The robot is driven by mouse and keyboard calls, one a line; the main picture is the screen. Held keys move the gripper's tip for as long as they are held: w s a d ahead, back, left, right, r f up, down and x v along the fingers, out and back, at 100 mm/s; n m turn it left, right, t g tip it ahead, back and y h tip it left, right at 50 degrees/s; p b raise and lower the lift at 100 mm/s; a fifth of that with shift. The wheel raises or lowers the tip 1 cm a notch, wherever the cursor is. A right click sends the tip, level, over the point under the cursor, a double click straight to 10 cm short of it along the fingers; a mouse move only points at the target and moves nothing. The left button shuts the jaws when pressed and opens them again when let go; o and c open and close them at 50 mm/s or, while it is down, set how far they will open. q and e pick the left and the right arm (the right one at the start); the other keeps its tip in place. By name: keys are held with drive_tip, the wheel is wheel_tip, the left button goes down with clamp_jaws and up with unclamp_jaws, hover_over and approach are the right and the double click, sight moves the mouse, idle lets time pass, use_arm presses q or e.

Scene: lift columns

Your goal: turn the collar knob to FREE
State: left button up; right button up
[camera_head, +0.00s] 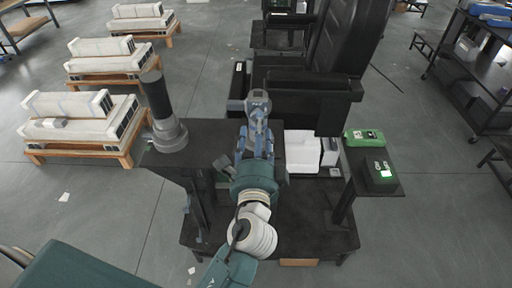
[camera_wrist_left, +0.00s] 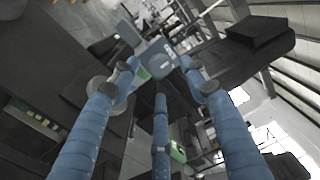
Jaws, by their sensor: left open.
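A grey, rounded block with a small dark marking (camera_head: 258,104) stands upright just beyond my left gripper; it looks like the collar knob, but I cannot read its setting. In the left wrist view the grey block (camera_wrist_left: 158,60) lies just past the fingertips, between the two outer fingers. My left gripper (camera_head: 251,138) has blue fingers spread apart. It is open, with nothing held between the fingers (camera_wrist_left: 160,80). I cannot tell whether a fingertip touches the block. My arm hides the lower part of the column area. My right gripper is not in view.
A black post with a grey collar (camera_head: 169,136) stands on a dark tabletop (camera_head: 215,133) at the left. A black chair-like unit (camera_head: 345,45) rises behind.

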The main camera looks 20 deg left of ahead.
use_arm(q)
drive_tip(key=v, duration=0.8)
drive_tip(key=shift+s, duration=0.15)
